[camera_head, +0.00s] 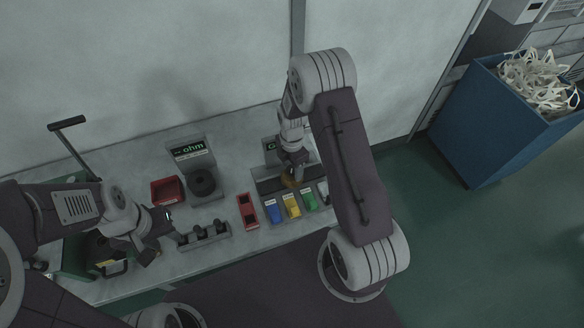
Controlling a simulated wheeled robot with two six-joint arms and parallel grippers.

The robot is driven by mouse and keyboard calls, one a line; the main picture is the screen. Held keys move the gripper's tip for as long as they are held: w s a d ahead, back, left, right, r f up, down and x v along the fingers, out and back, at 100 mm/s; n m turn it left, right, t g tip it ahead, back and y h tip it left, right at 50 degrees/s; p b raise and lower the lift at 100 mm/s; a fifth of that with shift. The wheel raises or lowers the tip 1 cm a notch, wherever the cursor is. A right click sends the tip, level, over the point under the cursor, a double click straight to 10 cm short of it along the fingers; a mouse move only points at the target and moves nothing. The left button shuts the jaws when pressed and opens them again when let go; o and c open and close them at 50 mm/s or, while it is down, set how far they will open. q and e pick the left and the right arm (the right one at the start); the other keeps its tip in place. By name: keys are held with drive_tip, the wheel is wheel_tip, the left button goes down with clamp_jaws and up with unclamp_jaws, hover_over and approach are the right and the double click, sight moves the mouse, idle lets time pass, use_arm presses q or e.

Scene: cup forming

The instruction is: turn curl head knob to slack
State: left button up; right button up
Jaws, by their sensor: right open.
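No curl head knob can be made out clearly. My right gripper (292,174) is open and reaches down over the station at the back right of the bench, just above a small orange-brown part (288,182). Whether it touches that part cannot be told. The station's dark sign (270,146) is mostly hidden behind my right arm. My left gripper (160,238) looks open and empty. It hangs beside a green machine (78,258) with a long lever (68,123), at the left of the bench.
An ohm meter (190,150) with a black round seat (201,183) stands beside a red bin (166,191). A blue crate (500,125) stands right.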

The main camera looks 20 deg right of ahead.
wheel_tip(320, 180, up, 8)
drive_tip(key=shift+b, duration=0.4)
drive_tip(key=shift+r, duration=0.2)
drive_tip(key=shift+r, duration=0.1)
wheel_tip(320, 180, up, 4)
drive_tip(key=t, duration=0.1)
hover_over(292, 169)
drive_tip(key=a, duration=0.1)
drive_tip(key=s+a+m, duration=0.2)
drive_tip(key=s+m, duration=1.2)
drive_tip(key=m, duration=0.6)
drive_tip(key=shift+s+a+m, duration=0.15)
drive_tip(key=shift+s+m, duration=0.05)
drive_tip(key=shift+m, duration=0.2)
